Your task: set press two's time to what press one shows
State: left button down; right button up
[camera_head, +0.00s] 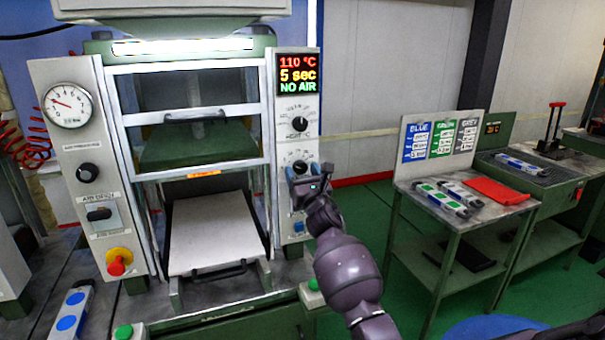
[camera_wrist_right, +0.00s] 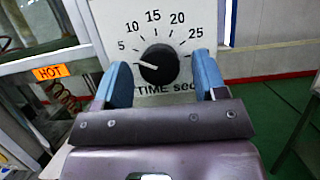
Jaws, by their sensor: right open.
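The press in front of me has a display (camera_head: 298,75) reading 110 °C, 5 sec, NO AIR. I cannot tell which press number it is. Its time knob (camera_wrist_right: 159,64) is black, on a dial marked 5 to 25 with "TIME sec" below. The white pointer faces left, close beside and a little below the 5. My right gripper (camera_head: 307,183) is just in front of the dial. In the right wrist view its blue fingers are open, one on each side of the knob; contact is not clear. My left gripper is out of view.
A heat knob (camera_head: 299,124) sits above the time dial. The press's left column has a gauge (camera_head: 68,105), an air switch (camera_head: 98,214) and a red stop button (camera_head: 116,268). A side table (camera_head: 480,230) with a colour chart (camera_head: 441,139) and red cloth (camera_head: 496,191) stands to the right.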

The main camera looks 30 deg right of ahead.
jog(key=shift+c, duration=0.3)
jog(key=c, duration=0.9)
jog(key=shift+o, duration=0.2)
jog(key=shift+f+m, duration=0.1)
jog(key=shift+m, duration=0.2)
